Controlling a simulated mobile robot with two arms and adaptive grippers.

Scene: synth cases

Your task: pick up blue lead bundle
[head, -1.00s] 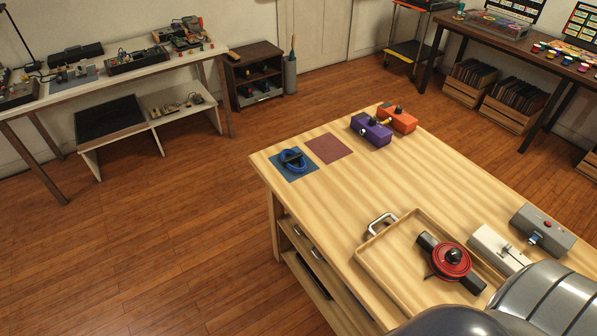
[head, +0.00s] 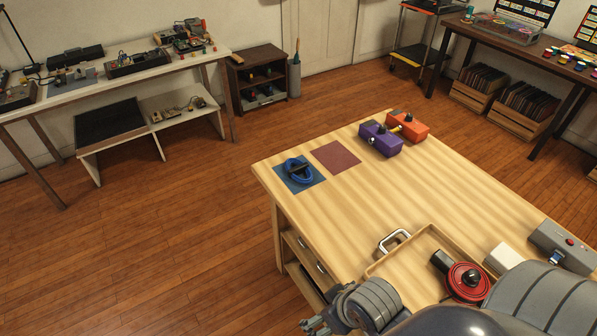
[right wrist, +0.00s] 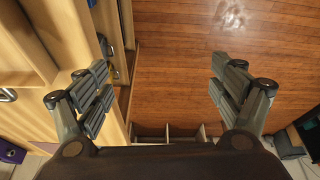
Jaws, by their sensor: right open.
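The blue lead bundle (head: 298,171), a coiled blue loop with a dark band across it, lies on a blue square mat (head: 314,183) at the table's far left corner. My right gripper (head: 318,324) shows at the bottom of the head view, by the table's drawer side, well short of the bundle. In the right wrist view my right gripper (right wrist: 158,88) is open and empty, its fingers wide apart beside the table over the wooden floor. The bundle is not recognisable there. My left gripper is not in view.
A reddish mat (head: 336,157) lies beside the blue one. Purple (head: 381,139) and orange (head: 407,124) boxes stand behind. A wooden tray (head: 405,264) with a metal handle holds a red reel device (head: 467,282). A grey box (head: 562,245) stands at right.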

